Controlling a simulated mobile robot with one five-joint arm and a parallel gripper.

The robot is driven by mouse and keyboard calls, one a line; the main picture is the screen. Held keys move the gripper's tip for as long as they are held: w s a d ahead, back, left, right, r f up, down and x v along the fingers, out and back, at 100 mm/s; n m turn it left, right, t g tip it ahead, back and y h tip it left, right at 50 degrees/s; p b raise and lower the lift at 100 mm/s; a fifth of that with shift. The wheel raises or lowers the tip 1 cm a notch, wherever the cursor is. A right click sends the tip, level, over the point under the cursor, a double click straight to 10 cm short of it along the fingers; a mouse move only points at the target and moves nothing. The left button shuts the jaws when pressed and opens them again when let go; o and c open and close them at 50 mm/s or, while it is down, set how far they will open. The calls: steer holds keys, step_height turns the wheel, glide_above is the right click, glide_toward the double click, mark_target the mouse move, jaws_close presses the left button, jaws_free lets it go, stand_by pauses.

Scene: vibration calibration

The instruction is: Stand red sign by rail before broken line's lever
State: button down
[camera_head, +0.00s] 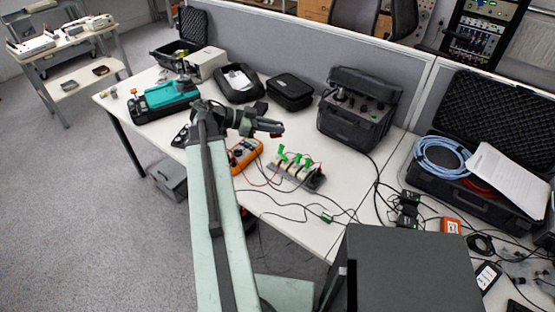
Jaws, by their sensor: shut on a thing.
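My gripper (270,127) is held above the table, a little behind and left of the rail. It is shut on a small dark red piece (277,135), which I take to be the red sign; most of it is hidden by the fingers. The rail (313,183) is a low strip on the table carrying pale blocks with several bright green levers (297,158). Wires run to it from an orange meter (244,154) at its left. I cannot tell from the picture which line is broken.
A black instrument case (357,118) stands behind and right of the rail. Black pouches (290,92) and a teal tool (168,96) lie further back. Loose cables cross the table in front of the rail. A dark box top (415,265) fills the near right.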

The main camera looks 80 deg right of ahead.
steer(key=b, duration=1.6)
glide_above(275, 180)
step_height(275, 180, down, 16)
steer(key=f, duration=0.1)
steer(key=shift+m+y, duration=0.4)
step_height(275, 180, down, 6)
steer(key=b, duration=0.6)
steer(key=shift+s, duration=0.1)
steer(key=shift+f+b, duration=0.55)
steer(key=shift+b, duration=0.3)
steer(key=c, duration=1.3)
jaws_free()
steer(key=shift+r, duration=0.1)
steer(key=shift+c, duration=0.2)
